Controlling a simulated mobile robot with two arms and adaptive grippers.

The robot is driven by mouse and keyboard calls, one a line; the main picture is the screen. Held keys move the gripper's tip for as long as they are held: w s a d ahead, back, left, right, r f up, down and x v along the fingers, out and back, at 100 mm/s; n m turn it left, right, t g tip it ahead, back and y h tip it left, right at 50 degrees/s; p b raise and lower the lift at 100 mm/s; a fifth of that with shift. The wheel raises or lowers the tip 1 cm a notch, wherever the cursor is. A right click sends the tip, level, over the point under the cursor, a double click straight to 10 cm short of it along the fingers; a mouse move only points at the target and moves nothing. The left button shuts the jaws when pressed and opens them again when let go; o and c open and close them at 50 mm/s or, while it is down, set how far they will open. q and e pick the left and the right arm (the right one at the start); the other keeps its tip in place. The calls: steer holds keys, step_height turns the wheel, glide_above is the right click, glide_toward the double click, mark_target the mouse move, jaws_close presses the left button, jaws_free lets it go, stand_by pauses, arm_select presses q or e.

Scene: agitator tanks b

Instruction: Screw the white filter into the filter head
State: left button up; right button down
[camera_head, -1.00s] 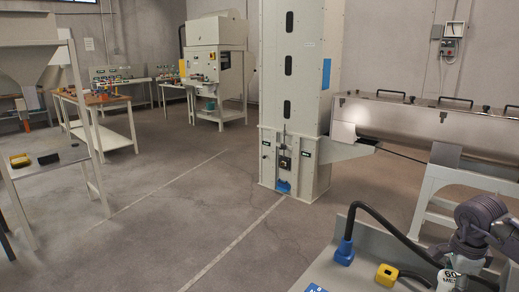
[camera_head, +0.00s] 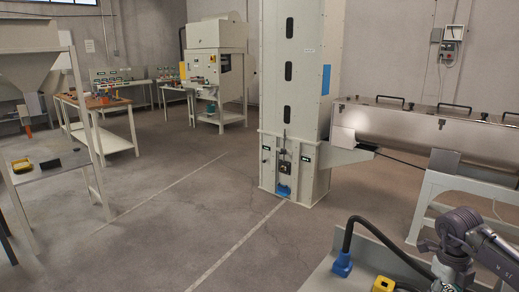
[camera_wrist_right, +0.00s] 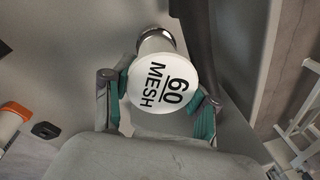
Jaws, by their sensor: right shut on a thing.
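The white filter (camera_wrist_right: 160,84) shows its round end in the right wrist view, printed "60 MESH". My right gripper (camera_wrist_right: 160,98) is shut on it, with a teal-padded finger on each side. A shiny metal ring (camera_wrist_right: 157,34) shows at the filter's far end. I cannot tell whether this ring belongs to the filter or the filter head, or whether they touch. In the head view my right arm (camera_head: 462,240) reaches in at the lower right; its fingers and the filter are not clear there. My left gripper is not in view.
A dark hose (camera_head: 390,246) with a blue end (camera_head: 342,263) and a yellow connector (camera_head: 383,285) lie on the grey bench at the lower right. A metal trough (camera_head: 420,128) and a tall white column (camera_head: 294,100) stand behind. The floor at left centre is clear.

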steer(key=c, duration=0.6)
jaws_free()
steer(key=shift+a+f, duration=0.2)
steer(key=shift+f, duration=0.1)
steer(key=shift+c, duration=0.2)
steer(key=o, duration=0.4)
steer(key=shift+w, duration=0.2)
steer(key=shift+d+r, duration=0.1)
steer(key=shift+s+r, duration=0.1)
steer(key=shift+r, duration=0.15)
step_height(320, 180, up, 6)
steer(key=p, duration=0.4)
steer(key=shift+d+p, duration=0.1)
steer(key=shift+p, duration=0.3)
